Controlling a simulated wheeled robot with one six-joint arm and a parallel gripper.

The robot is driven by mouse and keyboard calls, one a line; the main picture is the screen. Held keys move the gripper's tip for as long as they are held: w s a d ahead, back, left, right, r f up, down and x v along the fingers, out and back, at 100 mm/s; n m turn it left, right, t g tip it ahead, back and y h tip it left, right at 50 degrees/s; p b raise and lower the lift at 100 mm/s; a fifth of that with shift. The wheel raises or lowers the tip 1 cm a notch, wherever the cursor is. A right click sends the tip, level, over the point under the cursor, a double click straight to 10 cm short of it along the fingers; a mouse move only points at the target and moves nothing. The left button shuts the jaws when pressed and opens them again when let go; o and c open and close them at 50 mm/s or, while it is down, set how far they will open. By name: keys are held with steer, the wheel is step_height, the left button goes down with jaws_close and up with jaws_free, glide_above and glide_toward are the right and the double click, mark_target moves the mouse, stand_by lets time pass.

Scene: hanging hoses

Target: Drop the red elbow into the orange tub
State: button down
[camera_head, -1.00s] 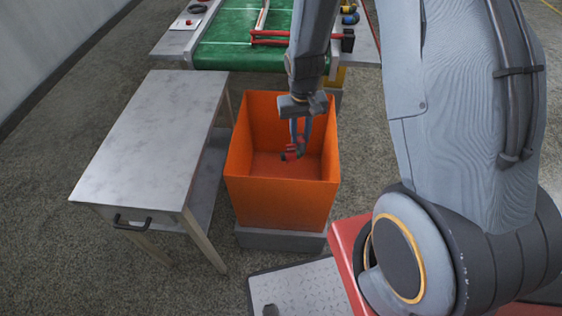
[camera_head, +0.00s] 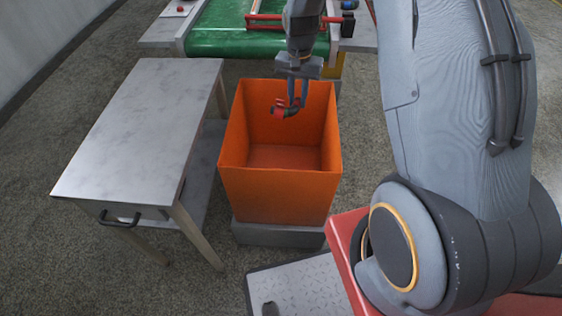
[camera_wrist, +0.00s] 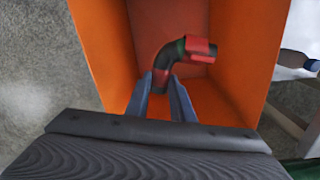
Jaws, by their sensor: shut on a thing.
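The red elbow (camera_head: 286,111) is a short bent pipe with red ends and a dark middle. My gripper (camera_head: 297,103) is shut on it and holds it over the orange tub (camera_head: 280,188), near the tub's far side. In the wrist view the elbow (camera_wrist: 182,56) sticks out beyond the fingertips of my gripper (camera_wrist: 166,84), its lower red end between them. The tub's orange walls (camera_wrist: 100,45) surround it in that view. The tub stands open at the top, and its visible floor is bare.
A grey-topped table (camera_head: 145,125) with a black handle stands close to the left of the tub. A green conveyor (camera_head: 230,30) with a red-framed item (camera_head: 290,18) lies behind the tub. Bare floor shows at the far left.

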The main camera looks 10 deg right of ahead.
steer(key=shift+f+b, duration=0.8)
steer(key=shift+f, duration=0.75)
steer(key=c, duration=1.5)
jaws_free()
steer(key=shift+o, duration=0.2)
step_height(320, 180, up, 7)
steer(key=shift+w+f, duration=0.1)
steer(key=shift+r, duration=0.5)
